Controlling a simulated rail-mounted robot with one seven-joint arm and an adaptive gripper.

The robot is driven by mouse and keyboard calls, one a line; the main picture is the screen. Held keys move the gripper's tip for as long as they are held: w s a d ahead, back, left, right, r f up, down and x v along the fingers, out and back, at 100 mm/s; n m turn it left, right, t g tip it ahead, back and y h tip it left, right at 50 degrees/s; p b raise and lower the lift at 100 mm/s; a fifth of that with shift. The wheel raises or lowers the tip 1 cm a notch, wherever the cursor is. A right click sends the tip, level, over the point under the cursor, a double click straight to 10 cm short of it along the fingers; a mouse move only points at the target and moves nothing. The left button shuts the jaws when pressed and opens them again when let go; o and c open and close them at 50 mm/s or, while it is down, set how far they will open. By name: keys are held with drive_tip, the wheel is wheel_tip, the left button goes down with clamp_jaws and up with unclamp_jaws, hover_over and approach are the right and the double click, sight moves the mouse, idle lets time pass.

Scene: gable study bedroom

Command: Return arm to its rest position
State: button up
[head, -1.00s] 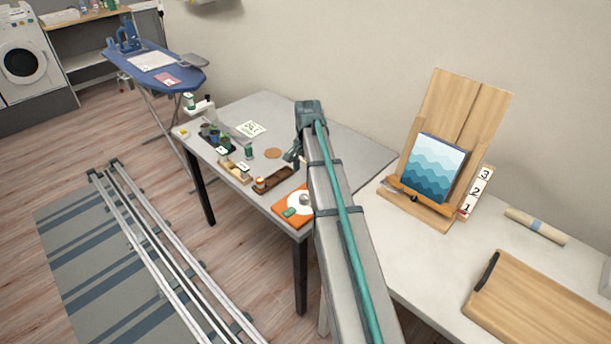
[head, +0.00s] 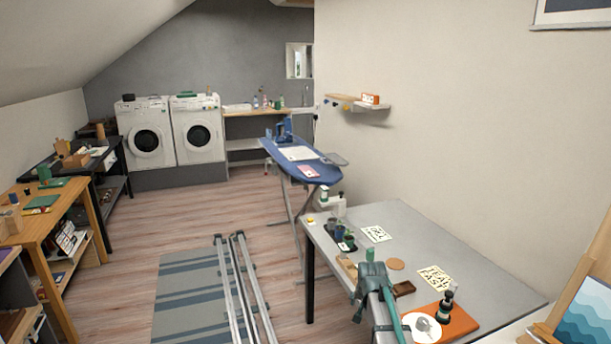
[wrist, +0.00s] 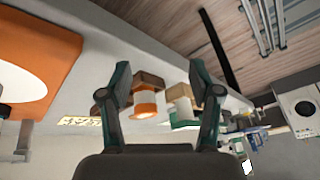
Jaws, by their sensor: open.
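My arm reaches in from the bottom of the head view over the grey table (head: 480,278). My gripper (head: 358,308) shows there only as a small teal shape at the left of the arm's end, near the table's front edge. In the wrist view my gripper (wrist: 160,82) is open, its two teal fingers spread wide with nothing held. Beyond the fingers are an orange-and-white jar (wrist: 147,100) and a green-and-white container (wrist: 181,108), which look apart from them.
On the table stand a dark tray of cups (head: 340,240), a brown tray (head: 403,289), a cork disc (head: 396,264) and an orange board (head: 455,323) with a white disc. An ironing board (head: 310,172) stands behind. Rails (head: 243,290) run along the floor at left.

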drive_tip(key=a+f+n+t+b, duration=0.1)
drive_tip(key=a+f+n, duration=0.1)
drive_tip(key=a+f, duration=0.3)
drive_tip(key=s+d+f+n+g+p, duration=0.1)
drive_tip(key=s+f+g+p, duration=0.15)
drive_tip(key=s+f, duration=0.8)
drive_tip(key=s+f+g+p, duration=0.25)
drive_tip(key=s+f, duration=0.45)
drive_tip(key=s, duration=0.6)
drive_tip(key=s+f+n+g+p, duration=0.1)
drive_tip(key=s+g, duration=0.3)
drive_tip(key=s, duration=1.3)
drive_tip(key=s+f+n+g+p, duration=0.1)
drive_tip(key=s+f+g+p, duration=0.2)
drive_tip(key=s, duration=1.4)
drive_tip(key=shift+s+d+f+g+p, duration=0.35)
drive_tip(key=shift+d+g+p, duration=0.05)
drive_tip(key=shift+d, duration=0.05)
